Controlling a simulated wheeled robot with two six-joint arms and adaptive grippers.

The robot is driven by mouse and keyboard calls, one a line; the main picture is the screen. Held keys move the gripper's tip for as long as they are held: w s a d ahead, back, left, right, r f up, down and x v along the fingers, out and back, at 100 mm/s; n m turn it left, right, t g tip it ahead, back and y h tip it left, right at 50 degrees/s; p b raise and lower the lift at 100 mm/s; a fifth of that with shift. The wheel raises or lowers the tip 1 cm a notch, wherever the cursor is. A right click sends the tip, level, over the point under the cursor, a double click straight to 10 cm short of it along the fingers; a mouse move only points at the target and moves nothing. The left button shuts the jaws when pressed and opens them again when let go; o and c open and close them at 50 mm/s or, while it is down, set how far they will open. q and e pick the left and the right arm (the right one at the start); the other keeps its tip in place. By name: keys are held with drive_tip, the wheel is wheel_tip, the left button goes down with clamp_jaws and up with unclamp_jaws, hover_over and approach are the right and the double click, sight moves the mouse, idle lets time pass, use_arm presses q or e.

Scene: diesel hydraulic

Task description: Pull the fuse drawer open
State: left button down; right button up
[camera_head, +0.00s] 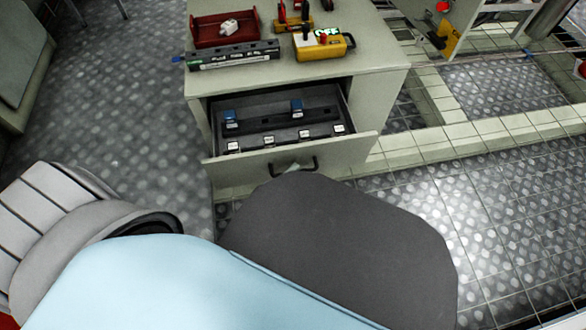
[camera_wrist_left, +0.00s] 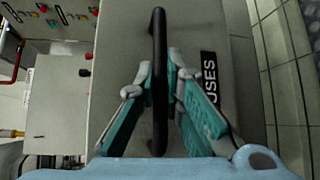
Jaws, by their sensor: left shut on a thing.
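The fuse drawer (camera_head: 235,170) is pulled partway out of the pale green cabinet (camera_head: 375,85), and its inside shows. White-topped and blue pieces sit in its dark insert (camera_head: 270,125). The black bar handle (camera_head: 311,165) is on the drawer front, partly hidden by my arm in the head view. In the left wrist view the handle (camera_wrist_left: 159,25) runs upright between the teal fingers of my left gripper (camera_wrist_left: 160,78), which is shut on it. A dark label reading "USES" (camera_wrist_left: 209,80) shows beside it on the drawer front. My right gripper is out of view.
Patterned floor (camera_head: 130,110) is clear to the left. A pale raised edge (camera_head: 490,130) runs along the floor at right.

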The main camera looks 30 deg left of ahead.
use_arm(q)
drive_tip(key=c, duration=1.7)
unclamp_jaws()
drive_tip(key=shift+a, duration=0.1)
drive_tip(key=s, duration=0.5)
drive_tip(key=s+a+r, duration=0.1)
drive_tip(key=s, duration=0.1)
drive_tip(key=shift+s, duration=0.2)
